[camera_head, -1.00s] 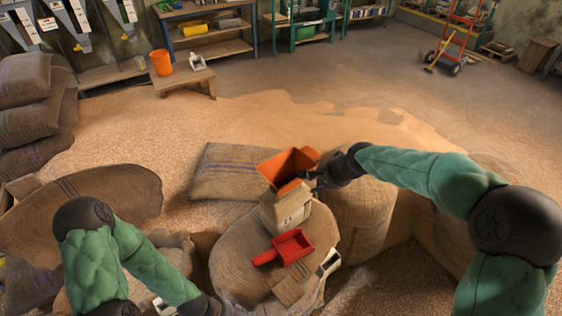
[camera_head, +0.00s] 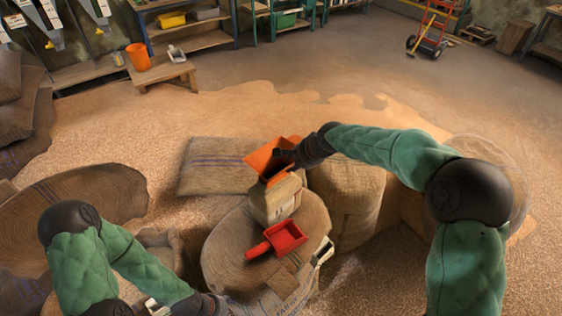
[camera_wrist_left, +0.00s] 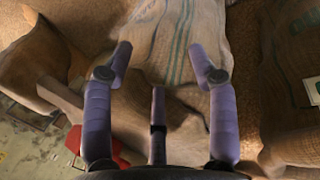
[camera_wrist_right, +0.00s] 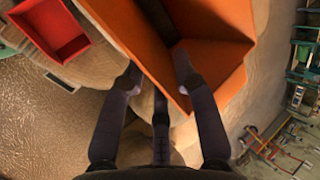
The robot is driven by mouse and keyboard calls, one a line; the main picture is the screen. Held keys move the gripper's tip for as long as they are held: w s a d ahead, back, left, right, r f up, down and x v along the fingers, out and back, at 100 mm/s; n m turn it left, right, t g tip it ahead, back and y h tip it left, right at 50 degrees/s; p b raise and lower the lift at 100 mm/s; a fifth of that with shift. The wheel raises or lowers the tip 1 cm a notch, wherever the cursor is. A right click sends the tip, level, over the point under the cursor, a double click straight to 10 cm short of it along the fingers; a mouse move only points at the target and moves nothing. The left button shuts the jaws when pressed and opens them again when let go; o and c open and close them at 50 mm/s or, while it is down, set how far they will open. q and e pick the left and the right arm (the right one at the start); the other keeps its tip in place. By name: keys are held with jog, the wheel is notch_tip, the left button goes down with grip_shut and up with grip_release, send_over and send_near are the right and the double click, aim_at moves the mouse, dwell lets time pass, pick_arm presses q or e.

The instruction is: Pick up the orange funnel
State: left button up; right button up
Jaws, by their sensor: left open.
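The orange funnel (camera_head: 268,158) rests on a small tan sack (camera_head: 274,199) near the middle of the head view. It fills the upper middle of the right wrist view (camera_wrist_right: 215,72). My right gripper (camera_head: 287,155) is at the funnel's right side in the head view. In the right wrist view its fingers (camera_wrist_right: 157,68) are partly drawn together, one on each side of a funnel wall; firm contact is not clear. My left gripper (camera_wrist_left: 161,48) is open and empty above sacks. In the head view it is mostly hidden at the bottom edge.
A red scoop (camera_head: 280,240) lies on the large round sack (camera_head: 225,250) in front of the funnel. A tall sack (camera_head: 345,205) stands to its right and a flat striped sack (camera_head: 215,165) lies behind left. An orange bucket (camera_head: 138,57) stands on a far bench. The floor behind is open.

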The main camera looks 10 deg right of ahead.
jog(key=b+x, duration=0.1)
jog(key=x, duration=0.2)
jog(key=shift+w+a+f, duration=0.1)
jog(key=shift+a+f, duration=0.05)
jog(key=shift+f, duration=0.1)
jog(key=shift+r, duration=0.1)
grip_shut()
